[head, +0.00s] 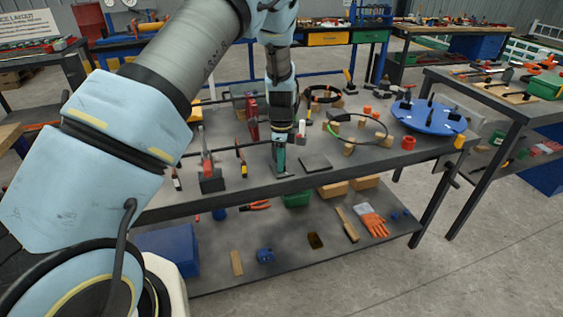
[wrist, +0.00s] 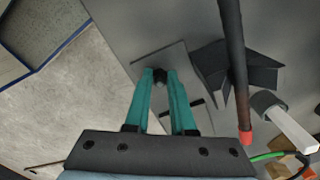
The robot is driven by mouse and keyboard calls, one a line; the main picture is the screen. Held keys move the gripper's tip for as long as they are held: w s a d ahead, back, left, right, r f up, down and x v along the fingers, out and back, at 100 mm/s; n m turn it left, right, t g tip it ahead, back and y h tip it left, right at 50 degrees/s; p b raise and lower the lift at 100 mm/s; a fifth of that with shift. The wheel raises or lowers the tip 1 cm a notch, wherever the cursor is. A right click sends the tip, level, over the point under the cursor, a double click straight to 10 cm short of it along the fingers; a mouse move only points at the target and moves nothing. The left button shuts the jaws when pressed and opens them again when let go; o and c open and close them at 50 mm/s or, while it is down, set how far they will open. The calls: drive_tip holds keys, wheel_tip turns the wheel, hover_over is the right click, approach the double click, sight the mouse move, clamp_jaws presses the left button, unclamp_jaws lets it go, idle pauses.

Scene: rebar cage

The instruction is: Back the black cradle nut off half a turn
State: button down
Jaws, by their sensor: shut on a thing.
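My gripper (wrist: 160,80) has two teal fingers, and their tips close on the black cradle nut (wrist: 160,76) in the wrist view. Only the dark top of the nut shows between the tips. It sits over a flat grey plate (wrist: 150,61). In the head view my gripper (head: 279,170) points down at the front part of the grey bench (head: 232,192). There the fingers hide the nut.
A dark rod (wrist: 233,60) with a red end crosses a dark angular block (wrist: 262,76) right of the fingers. In the head view a flat dark plate (head: 314,162) lies right of my gripper. A blue round tray (head: 428,118) stands farther right.

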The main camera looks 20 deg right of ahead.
drive_tip(key=shift+n, duration=0.3)
